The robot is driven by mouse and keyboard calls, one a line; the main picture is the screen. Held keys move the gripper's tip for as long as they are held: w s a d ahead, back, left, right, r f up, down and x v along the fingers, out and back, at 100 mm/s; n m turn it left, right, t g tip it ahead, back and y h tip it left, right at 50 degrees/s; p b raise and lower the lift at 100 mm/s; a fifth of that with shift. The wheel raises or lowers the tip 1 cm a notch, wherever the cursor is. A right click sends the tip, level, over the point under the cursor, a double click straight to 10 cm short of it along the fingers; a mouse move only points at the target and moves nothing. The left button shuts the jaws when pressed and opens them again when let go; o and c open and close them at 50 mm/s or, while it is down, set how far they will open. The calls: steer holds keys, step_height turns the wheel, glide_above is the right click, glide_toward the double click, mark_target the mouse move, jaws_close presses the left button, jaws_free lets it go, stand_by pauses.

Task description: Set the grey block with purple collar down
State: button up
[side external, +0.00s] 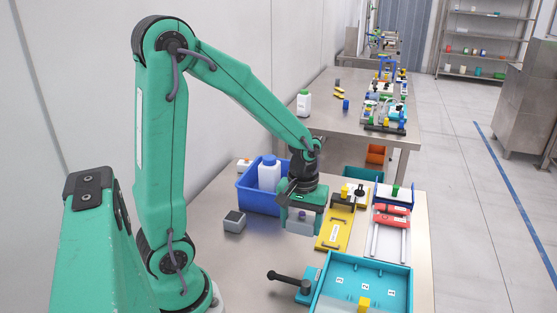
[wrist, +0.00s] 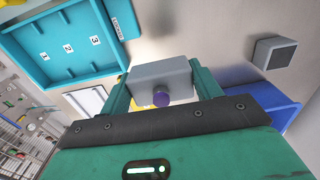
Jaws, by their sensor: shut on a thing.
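The grey block with purple collar (wrist: 148,72) is between the two green fingers of my gripper (wrist: 162,80) in the wrist view. The gripper is shut on it, and the purple part faces the wrist camera. In the side external view my gripper (side external: 301,208) points down, with the grey block (side external: 300,227) low between its fingers. It is over the steel table, right of the blue bin and left of the yellow plate. I cannot tell whether the block's underside touches the table.
A dark-topped grey cube (side external: 235,222) stands left of my gripper. A blue bin (side external: 246,196) holds a white bottle (side external: 268,176). A yellow plate (side external: 334,230) and a red-handled fixture (side external: 391,217) lie right. A teal numbered tray (side external: 345,290) is in front. Bare table lies between cube and tray.

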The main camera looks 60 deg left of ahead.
glide_above(288, 237)
step_height(288, 237, down, 5)
steer(key=shift+f, duration=0.1)
steer(key=shift+f, duration=0.1)
steer(key=shift+f, duration=1.9)
steer(key=shift+f, duration=0.15)
steer(key=o, duration=1)
steer(key=shift+r, duration=6.15)
